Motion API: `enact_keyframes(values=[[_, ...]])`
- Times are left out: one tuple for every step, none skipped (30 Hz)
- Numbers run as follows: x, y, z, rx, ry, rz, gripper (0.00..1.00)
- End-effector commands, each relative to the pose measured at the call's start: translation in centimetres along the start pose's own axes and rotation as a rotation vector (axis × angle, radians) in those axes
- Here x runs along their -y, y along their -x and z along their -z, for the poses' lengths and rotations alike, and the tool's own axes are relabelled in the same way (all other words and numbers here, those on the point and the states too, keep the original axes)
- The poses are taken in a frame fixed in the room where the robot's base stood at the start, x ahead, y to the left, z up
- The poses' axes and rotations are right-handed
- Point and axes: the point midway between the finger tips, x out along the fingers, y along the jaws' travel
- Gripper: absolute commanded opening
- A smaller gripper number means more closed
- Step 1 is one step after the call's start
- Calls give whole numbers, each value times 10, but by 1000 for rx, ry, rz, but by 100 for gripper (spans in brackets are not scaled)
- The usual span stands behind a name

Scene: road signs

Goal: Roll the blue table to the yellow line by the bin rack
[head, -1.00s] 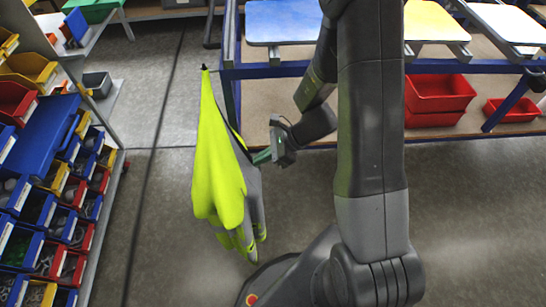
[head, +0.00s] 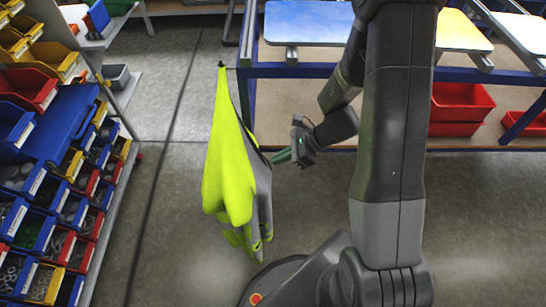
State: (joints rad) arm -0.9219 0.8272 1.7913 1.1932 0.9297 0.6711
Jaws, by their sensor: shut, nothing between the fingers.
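A table with a blue frame (head: 300,71) and a wooden lower shelf stands at the back centre and right; I take it to be the blue table. The bin rack (head: 95,215) stands along the left edge, full of blue, red and yellow bins. My gripper (head: 281,156) is shut, its green fingers pointing left, in front of the table's left end in the picture. No yellow line shows on the floor.
A blue panel (head: 308,23) and a yellow panel (head: 460,30) lie on the table. Red bins (head: 460,108) sit on its lower shelf. Bare floor (head: 180,215) lies between rack and table.

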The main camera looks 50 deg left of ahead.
Motion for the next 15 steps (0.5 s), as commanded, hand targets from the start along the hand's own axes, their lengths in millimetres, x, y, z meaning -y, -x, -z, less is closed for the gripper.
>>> enact_keyframes(values=[[0, 9, 8, -1, -6, 6, 0], [1, 18, 6, -1, -1, 7, 0], [1, 29, 5, -1, 1, 8, 0], [1, 36, 5, -3, 1, 7, 0], [1, 43, 5, -2, 0, 8, 0], [1, 53, 5, -3, 1, 7, 0], [0, 59, 6, -3, 0, 7, 0], [0, 66, 6, -3, 0, 7, 0], [1, 73, 6, -3, 0, 7, 0], [0, 79, 6, -4, 0, 6, 0], [0, 84, 6, -4, 0, 5, 0], [0, 89, 6, -4, -1, 5, 0], [0, 93, 6, -4, -1, 5, 0], [0, 96, 6, -4, -1, 4, 0], [0, 100, 6, -3, -1, 3, 0]])
